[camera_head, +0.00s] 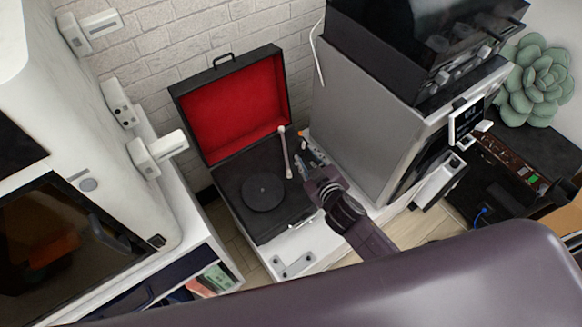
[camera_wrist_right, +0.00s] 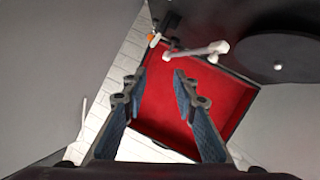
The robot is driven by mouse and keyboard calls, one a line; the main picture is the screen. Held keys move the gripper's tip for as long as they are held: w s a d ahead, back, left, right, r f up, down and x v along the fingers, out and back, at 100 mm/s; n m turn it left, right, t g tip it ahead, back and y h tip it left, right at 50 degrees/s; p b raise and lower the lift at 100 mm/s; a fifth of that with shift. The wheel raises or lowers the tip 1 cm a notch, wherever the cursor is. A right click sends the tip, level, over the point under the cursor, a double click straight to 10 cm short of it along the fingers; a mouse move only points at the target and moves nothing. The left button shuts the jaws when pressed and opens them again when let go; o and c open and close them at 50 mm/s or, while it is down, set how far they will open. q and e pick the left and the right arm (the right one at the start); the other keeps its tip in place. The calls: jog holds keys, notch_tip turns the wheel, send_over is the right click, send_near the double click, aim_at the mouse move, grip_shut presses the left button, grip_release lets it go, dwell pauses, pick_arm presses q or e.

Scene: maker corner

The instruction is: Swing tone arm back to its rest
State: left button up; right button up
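The record player stands open in the head view, with a red-lined lid (camera_head: 235,110) raised at the back and a dark round platter (camera_head: 263,192). Its pale tone arm (camera_head: 285,152) is at the right side of the deck, beside the platter. The tone arm (camera_wrist_right: 195,50) also shows in the right wrist view, apart from the platter (camera_wrist_right: 275,57). My right gripper (camera_head: 308,178) is just right of the deck, near the tone arm. In the wrist view its two fingers (camera_wrist_right: 159,75) are apart with nothing between them. The left gripper is not in view.
A tall grey cabinet (camera_head: 365,120) with a dark machine (camera_head: 425,45) on top stands close to the right of the record player. A white machine (camera_head: 90,150) is at the left. A brick wall is behind. A succulent (camera_head: 538,82) is at the far right.

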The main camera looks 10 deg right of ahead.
jog(key=w+a+r+n+t+y, duration=0.3)
jog(key=w+a+r+n+y, duration=0.25)
jog(key=a+r, duration=0.5)
jog(key=s+a+r+n+g+y, duration=0.4)
jog(key=a+r+n+g+y, duration=0.3)
jog(key=a+n, duration=0.35)
jog(key=n+g+h+b, duration=0.1)
jog(key=n+g+h, duration=0.65)
jog(key=h, duration=0.35)
send_near(290, 170)
jog(key=x, duration=0.8)
jog(key=shift+a+f, duration=0.1)
